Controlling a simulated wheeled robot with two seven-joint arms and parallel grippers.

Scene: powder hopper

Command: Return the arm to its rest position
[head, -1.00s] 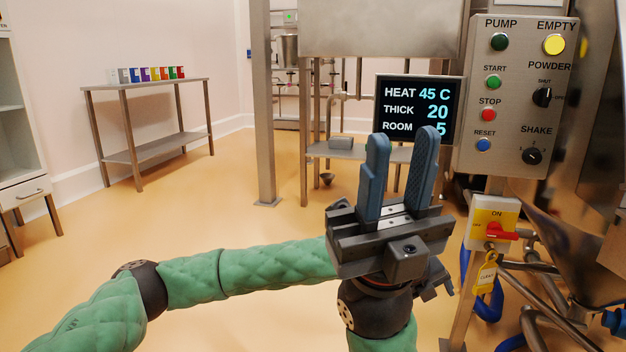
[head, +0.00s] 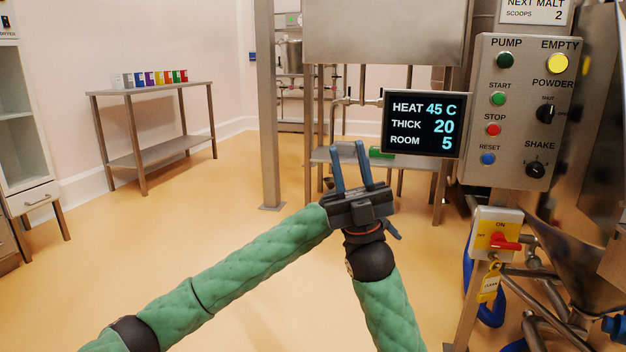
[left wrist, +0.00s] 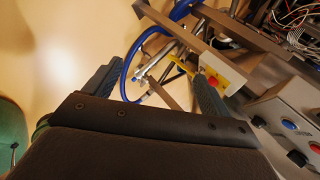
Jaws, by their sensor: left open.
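My right gripper (head: 347,147) shows in the middle of the head view, fingers pointing up and a clear gap between them. It holds nothing. My left arm (head: 250,260) comes in from the left, and its end goes behind the right gripper.
The control panel (head: 507,110) and the red-handled switch (head: 505,242) stand at the right, beside a steel hopper (head: 560,235). A display screen (head: 422,124) is behind the right gripper. A side table (head: 150,88) with coloured boxes stands far left. The floor at the left is clear.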

